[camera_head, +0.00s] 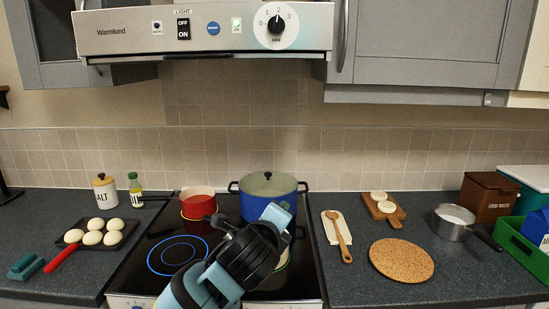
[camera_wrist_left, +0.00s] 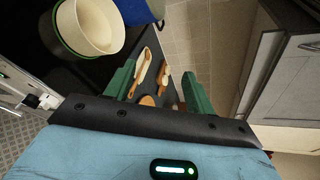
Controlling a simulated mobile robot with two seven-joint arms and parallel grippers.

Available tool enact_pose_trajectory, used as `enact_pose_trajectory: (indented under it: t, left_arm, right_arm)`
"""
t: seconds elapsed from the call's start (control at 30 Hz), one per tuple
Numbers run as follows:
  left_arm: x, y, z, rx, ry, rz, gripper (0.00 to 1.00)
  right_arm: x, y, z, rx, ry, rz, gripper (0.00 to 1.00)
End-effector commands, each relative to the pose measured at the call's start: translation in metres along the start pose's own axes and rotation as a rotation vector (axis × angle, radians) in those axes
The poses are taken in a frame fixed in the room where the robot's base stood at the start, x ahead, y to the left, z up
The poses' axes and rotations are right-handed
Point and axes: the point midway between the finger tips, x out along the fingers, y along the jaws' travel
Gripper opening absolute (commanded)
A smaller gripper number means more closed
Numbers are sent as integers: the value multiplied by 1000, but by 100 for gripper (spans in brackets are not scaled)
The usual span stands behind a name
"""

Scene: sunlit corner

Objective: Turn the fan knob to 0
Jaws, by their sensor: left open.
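The fan knob (camera_head: 276,25) is a black knob on a round white dial at the right of the range hood's front panel (camera_head: 215,35). The dial is marked 0, 1, 2 and 3. The knob appears to point up, about at 2. My left arm reaches in from the bottom of the head view, and its gripper (camera_head: 276,215) is over the stove, well below the knob. The left wrist view shows its two green fingers (camera_wrist_left: 158,72) apart with nothing between them. The knob is not visible in that view. My right gripper is not in view.
A blue pot (camera_head: 252,206) and a red pot (camera_head: 198,205) stand on the stove (camera_head: 150,277), around my left arm. Grey cabinets (camera_head: 435,40) flank the hood. Space directly before the hood is clear.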

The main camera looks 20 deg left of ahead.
Motion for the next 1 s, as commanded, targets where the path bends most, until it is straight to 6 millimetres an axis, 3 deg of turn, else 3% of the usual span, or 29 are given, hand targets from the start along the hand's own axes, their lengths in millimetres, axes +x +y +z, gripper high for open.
enact_pose_trajectory:
  t: [0.03,0.27,0.5,0.7,1.0]
  left_arm:
    - [0,-28,14,78,-39,-47,54]
    - [-14,-139,70,460,-244,-196,54]
    - [-55,-242,131,813,-517,-259,54]
    - [-85,-289,163,978,-670,-253,54]
    - [-92,-300,170,1018,-707,-246,54]
  right_arm:
    - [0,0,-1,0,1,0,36]
    - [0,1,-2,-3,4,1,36]
    - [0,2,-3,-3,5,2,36]
    - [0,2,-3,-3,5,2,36]
    - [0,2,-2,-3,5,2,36]
